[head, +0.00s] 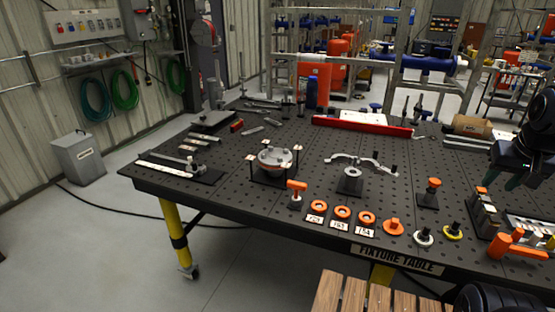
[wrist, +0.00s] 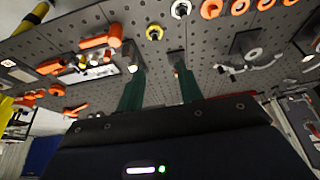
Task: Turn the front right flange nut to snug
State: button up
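A round grey metal flange (head: 275,158) stands on a dark stand on the fixture table, left of centre in the head view. Small bolts or nuts stick up from its top, and small white tags stand around it. The front right nut is too small to make out separately. My gripper (head: 516,182) is at the right edge of the head view, above the table's right end and far from the flange. In the wrist view my gripper (wrist: 158,68) shows two green fingers spread apart with nothing between them. I cannot make out the flange in the wrist view.
The black perforated table (head: 220,178) holds orange rings (head: 342,212), an orange-handled tool (head: 515,246), a clamp-like bracket on a block (head: 350,180) and a red bar (head: 362,126). An orange-topped post (head: 296,192) stands just right of the flange. A wooden slatted surface (head: 375,295) is in front.

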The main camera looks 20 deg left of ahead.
jog(key=shift+o, duration=0.6)
